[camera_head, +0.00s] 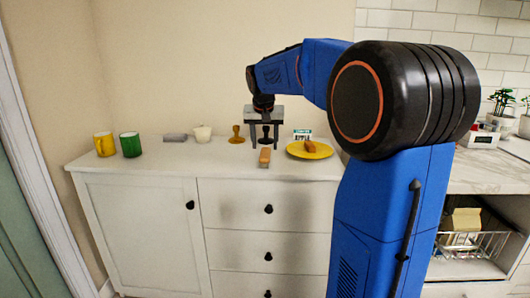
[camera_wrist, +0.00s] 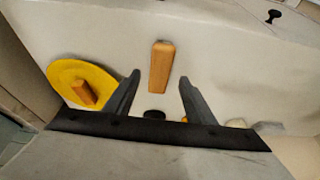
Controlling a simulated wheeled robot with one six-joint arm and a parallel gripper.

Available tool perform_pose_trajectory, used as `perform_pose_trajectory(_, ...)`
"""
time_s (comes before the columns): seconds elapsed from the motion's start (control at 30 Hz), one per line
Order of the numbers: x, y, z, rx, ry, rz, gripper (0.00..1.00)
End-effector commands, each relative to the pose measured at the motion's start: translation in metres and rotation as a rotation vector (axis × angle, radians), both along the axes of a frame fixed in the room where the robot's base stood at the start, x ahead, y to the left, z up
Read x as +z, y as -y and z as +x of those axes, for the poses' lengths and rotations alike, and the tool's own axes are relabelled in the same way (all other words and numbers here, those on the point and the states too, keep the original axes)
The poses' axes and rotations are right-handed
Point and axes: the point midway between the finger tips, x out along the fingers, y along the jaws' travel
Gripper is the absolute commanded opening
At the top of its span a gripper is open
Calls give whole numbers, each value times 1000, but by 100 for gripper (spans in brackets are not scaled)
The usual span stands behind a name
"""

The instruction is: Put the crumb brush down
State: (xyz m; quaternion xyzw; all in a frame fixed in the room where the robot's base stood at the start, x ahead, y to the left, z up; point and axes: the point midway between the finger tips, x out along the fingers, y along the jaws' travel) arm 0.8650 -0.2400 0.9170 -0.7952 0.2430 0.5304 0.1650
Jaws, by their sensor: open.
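The crumb brush, seen as a wooden block-like handle (camera_head: 265,156), lies on the white cabinet top (camera_head: 220,165) near its front edge. It also shows in the wrist view (camera_wrist: 161,66), lying lengthwise between and just past the fingertips, with a clear gap on both sides. My gripper (camera_head: 264,146) points down above and just behind the brush. In the wrist view its two dark fingers (camera_wrist: 160,78) are spread wide and hold nothing. Any bristles are too small or hidden to make out.
A yellow plate (camera_head: 299,150) with a brown piece stands close right. Behind are a dark object (camera_head: 267,136), a brown stamp-like object (camera_head: 237,135), a white cup (camera_head: 202,134) and a grey block (camera_head: 175,137). Green (camera_head: 131,145) and yellow mugs (camera_head: 104,145) stand left.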

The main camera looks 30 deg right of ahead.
Motion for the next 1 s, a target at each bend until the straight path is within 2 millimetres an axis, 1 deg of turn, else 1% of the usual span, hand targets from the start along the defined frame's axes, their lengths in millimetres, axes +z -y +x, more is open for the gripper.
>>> perform_pose_trajectory(0.03,10,-3,-3,0,2,0,50)
perform_pose_trajectory(0.1,22,-5,-7,0,2,0,50)
perform_pose_trajectory(0.3,44,-11,-15,1,1,0,50)
perform_pose_trajectory(0.47,51,-12,-18,1,-1,0,50)
perform_pose_trajectory(0.67,52,-15,-22,6,-1,0,50)
perform_pose_trajectory(0.77,49,-25,-37,32,1,1,50)
perform_pose_trajectory(0.83,45,-37,-56,62,1,1,50)
perform_pose_trajectory(0.97,31,-63,-101,139,1,0,50)
perform_pose_trajectory(1.0,26,-71,-116,162,1,1,50)
